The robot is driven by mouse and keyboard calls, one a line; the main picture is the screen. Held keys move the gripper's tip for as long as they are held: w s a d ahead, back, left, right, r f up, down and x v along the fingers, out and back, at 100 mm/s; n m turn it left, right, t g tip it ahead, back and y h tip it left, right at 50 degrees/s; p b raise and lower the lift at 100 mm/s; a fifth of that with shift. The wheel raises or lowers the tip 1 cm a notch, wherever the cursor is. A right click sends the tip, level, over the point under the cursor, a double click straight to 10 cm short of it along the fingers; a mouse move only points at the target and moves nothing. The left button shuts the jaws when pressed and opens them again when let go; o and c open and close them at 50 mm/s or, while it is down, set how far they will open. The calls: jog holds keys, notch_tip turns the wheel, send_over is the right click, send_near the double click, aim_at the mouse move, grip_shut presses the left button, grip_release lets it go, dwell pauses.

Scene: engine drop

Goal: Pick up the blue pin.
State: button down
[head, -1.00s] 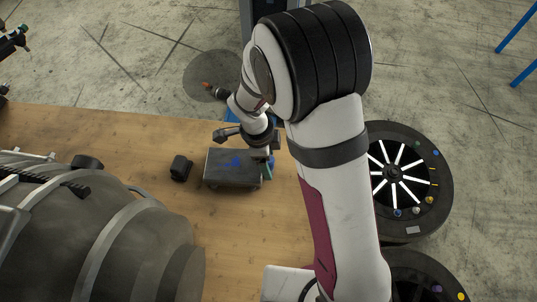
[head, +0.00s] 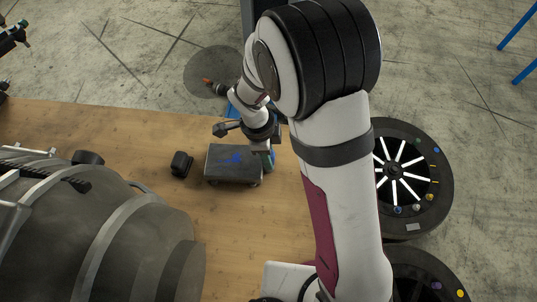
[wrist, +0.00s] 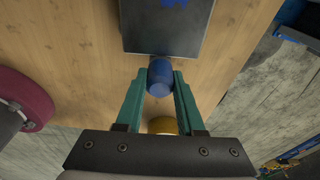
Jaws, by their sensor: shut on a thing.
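The blue pin (wrist: 160,76) is a short, rounded blue piece. In the wrist view it sits between the tips of the two teal fingers of my gripper (wrist: 160,85), which are shut on it. A dark grey box (wrist: 165,35) with a blue mark on top lies just beyond the pin; I cannot tell if they touch. In the head view my gripper (head: 268,158) is at the right end of this box (head: 228,168), by the table's far right part. The pin cannot be made out there.
A small black block (head: 181,164) stands left of the box on the wooden table (head: 225,235). A large grey engine (head: 110,235) fills the table's left. A round dark stand (head: 430,178) is at the right. A yellow round thing (wrist: 163,125) shows between the finger bases.

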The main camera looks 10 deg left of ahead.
notch_tip(320, 180, up, 3)
jog(key=s+d+r, duration=0.1)
jog(key=d+r, duration=0.6)
jog(key=d, duration=0.4)
jog(key=shift+d+r, duration=0.15)
jog(key=shift+d, duration=0.2)
jog(key=w+d+r+n+y, duration=0.1)
jog(key=w+r+n, duration=0.1)
jog(key=r+n, duration=0.5)
jog(key=w+d+r+n+t, duration=0.1)
jog(key=w+d+r+n, duration=0.1)
jog(key=r+n, duration=0.5)
jog(key=n, duration=0.3)
jog(key=shift+w+t+y, duration=0.3)
jog(key=shift+w+y, duration=0.05)
jog(key=shift+y, duration=0.05)
